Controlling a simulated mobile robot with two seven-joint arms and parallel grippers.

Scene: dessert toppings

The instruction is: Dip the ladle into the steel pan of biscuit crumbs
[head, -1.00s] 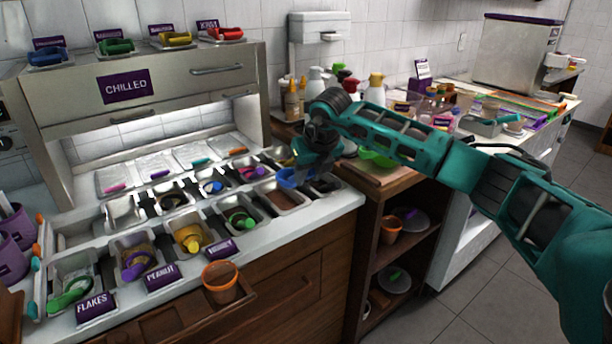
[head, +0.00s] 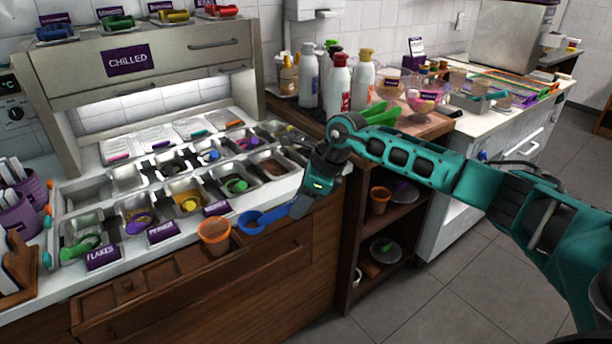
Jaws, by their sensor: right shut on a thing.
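My right gripper (head: 299,206) is shut on a blue ladle (head: 252,222). The ladle points left, its bowl beside the orange pot and in front of the counter's front edge, apart from the pans. Several steel pans stand in rows on the counter. One pan at the right holds a brown filling (head: 272,167), and another in the front row holds a green ladle (head: 237,185). Front labels read FLAKES and PEANUT; the third label (head: 217,208) is too small to read. I cannot tell for sure which pan holds biscuit crumbs. My left gripper is out of view.
An orange pot (head: 214,236) stands at the counter's front, left of the blue ladle. A chilled cabinet (head: 150,75) rises behind the pans. Bottles (head: 338,85) stand at the back right. An open wooden shelf (head: 345,245) is below my right arm. The floor at right is clear.

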